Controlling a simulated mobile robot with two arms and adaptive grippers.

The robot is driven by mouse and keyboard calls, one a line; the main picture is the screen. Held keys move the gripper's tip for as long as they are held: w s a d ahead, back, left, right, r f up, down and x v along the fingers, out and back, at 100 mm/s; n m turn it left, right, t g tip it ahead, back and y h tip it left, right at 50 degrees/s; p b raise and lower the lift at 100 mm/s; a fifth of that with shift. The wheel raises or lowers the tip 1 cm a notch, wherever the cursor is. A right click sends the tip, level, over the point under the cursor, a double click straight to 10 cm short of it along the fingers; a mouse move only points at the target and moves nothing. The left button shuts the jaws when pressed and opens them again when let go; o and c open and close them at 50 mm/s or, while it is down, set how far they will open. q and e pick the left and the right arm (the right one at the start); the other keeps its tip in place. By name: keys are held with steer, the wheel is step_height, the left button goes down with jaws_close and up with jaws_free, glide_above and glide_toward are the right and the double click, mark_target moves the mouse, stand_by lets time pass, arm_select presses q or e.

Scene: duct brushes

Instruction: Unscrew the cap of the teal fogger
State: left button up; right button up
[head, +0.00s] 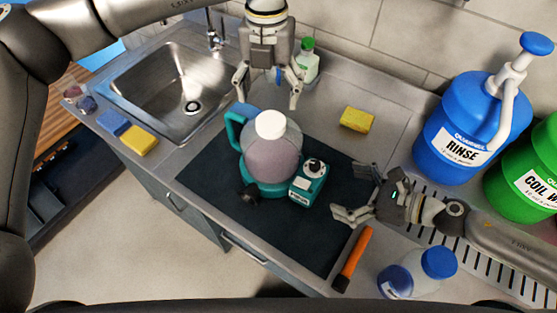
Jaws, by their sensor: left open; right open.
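The teal fogger (262,184) stands upright on a dark mat (215,188) on the metal counter. It has a teal handle on its left, a clear tank with pinkish liquid and a teal motor box at its lower right. A white cap (270,124) sits on top of its tank. My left gripper (268,100) comes down from above, behind the cap, with its fingers open and spread wide. I see nothing between them. My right gripper (345,190) is open and empty, to the right of the fogger, over the mat's right side.
A sink (165,85) lies at the left, with blue and yellow sponges (139,140) on its front edge. A green-capped bottle (307,62) stands behind my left gripper. A yellow sponge (357,120), a blue RINSE jug (465,125), a green jug (530,180), an orange-handled tool (353,258) and a blue-capped bottle (420,272) are at the right.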

mark_target(311, 180)
steer(key=shift+x, duration=4.9)
